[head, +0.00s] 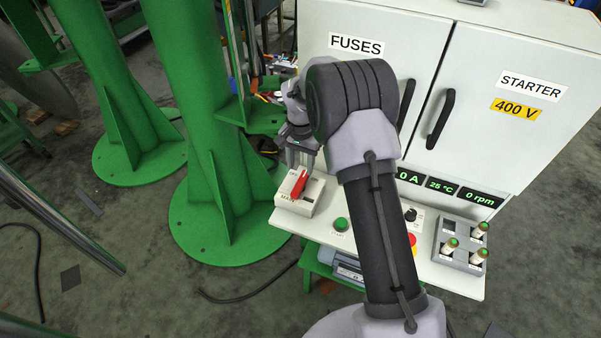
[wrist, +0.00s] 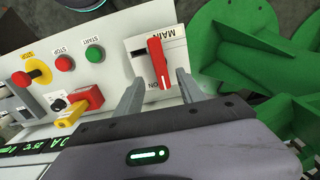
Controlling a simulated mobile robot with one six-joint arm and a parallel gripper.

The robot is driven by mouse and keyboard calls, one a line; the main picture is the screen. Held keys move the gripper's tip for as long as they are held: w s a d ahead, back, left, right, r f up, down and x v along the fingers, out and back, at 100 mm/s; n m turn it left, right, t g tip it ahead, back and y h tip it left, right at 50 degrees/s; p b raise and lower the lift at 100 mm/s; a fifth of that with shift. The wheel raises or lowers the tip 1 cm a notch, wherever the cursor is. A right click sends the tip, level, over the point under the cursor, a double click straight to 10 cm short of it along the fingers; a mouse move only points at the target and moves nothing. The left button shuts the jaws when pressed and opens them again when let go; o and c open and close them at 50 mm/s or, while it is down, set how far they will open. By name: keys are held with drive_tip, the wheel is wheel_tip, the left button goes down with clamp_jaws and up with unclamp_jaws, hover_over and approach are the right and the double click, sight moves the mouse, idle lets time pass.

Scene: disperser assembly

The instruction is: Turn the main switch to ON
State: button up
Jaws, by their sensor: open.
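The main switch is a white box with a red handle (head: 299,184), at the left end of the control shelf in the head view. In the wrist view the red handle (wrist: 158,62) lies on the white plate (wrist: 137,44), with "MAIN" printed at one end and "ON" near the other. The handle points nearly along the line between these labels, slightly tilted. My gripper (wrist: 160,88) is open. Its two grey fingers stand on either side of the handle's near end, apart from it as far as I can tell. In the head view my gripper (head: 302,155) is just above and behind the switch box.
A green start button (head: 341,224) sits right of the switch. The wrist view shows a red stop button (wrist: 64,63), an emergency stop (wrist: 22,78) and a red-and-yellow part (wrist: 82,105). A green column (head: 200,110) stands close left. A fuse tray (head: 460,243) is at the right.

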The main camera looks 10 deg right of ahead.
wheel_tip(320, 180, up, 10)
drive_tip(key=p, duration=0.2)
drive_tip(key=shift+f, duration=0.1)
